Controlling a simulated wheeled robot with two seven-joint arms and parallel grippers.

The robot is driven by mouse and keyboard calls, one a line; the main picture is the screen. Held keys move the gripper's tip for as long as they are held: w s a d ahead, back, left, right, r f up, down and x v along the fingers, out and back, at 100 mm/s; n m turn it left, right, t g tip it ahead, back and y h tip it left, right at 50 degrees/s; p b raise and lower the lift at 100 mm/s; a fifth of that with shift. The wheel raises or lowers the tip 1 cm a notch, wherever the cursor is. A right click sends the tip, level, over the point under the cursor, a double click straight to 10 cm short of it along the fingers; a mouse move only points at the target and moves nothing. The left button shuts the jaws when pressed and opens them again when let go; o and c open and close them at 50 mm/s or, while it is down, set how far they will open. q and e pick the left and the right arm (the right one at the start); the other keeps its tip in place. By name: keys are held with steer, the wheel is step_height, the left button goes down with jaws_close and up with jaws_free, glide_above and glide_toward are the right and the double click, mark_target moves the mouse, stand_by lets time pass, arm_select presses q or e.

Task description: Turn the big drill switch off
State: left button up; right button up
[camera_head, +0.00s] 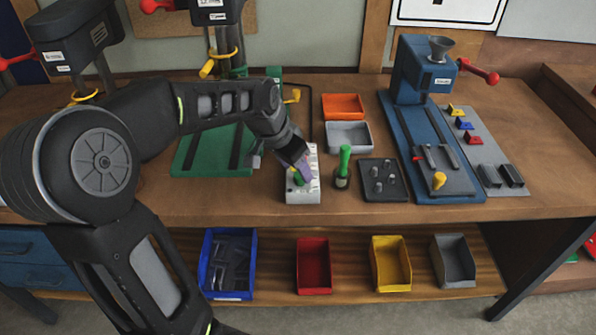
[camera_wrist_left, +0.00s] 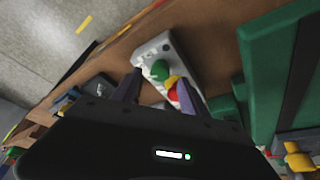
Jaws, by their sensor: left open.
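A white switch box (camera_head: 302,196) stands on the workbench, left of a green-handled tool. It also shows in the left wrist view (camera_wrist_left: 149,48), with a green knob (camera_wrist_left: 160,70) and red and yellow parts (camera_wrist_left: 173,94). My left gripper (camera_head: 302,173) reaches down over the box from the upper left. In the left wrist view my gripper's open fingers (camera_wrist_left: 160,92) stand on either side of the coloured controls; whether they touch them I cannot tell. A dark drill press (camera_head: 75,32) with red handles stands at the far left, partly behind my arm. My right gripper is out of view.
A green base plate (camera_head: 215,150) lies left of the box. A green-handled tool (camera_head: 343,165), a grey tray (camera_head: 348,136), an orange tray (camera_head: 343,106) and a dark block holder (camera_head: 382,180) stand right of it. A blue machine (camera_head: 423,70) stands farther right. Bins sit on the lower shelf.

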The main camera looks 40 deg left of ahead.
mark_target(290, 191)
arm_select(q)
steer(key=shift+v, duration=2.65)
